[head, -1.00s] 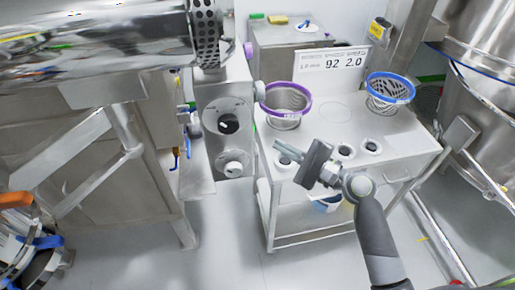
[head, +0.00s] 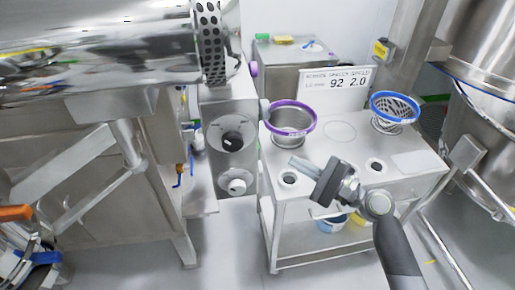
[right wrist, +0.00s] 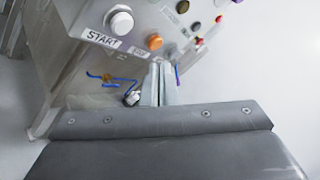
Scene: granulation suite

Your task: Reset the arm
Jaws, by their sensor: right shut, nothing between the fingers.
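My right gripper (head: 298,163) reaches in from the lower right of the head view, in front of the white cart (head: 405,187). It is shut and empty, its fingers pointing left above the cart's near edge. In the right wrist view the two fingers (right wrist: 160,84) lie side by side with nothing between them. Beyond them is a control panel (right wrist: 160,20) with a white START button (right wrist: 119,20) and several coloured buttons. The gripper appears apart from the panel. My left gripper does not show.
A purple-rimmed basket (head: 292,121) and a blue-rimmed basket (head: 395,108) stand on the cart, with a sign (head: 335,90) reading 92 and 2.0 behind. A steel machine (head: 90,150) fills the left; a large steel vessel (head: 490,80) stands right. Open floor (head: 225,235) lies between machine and cart.

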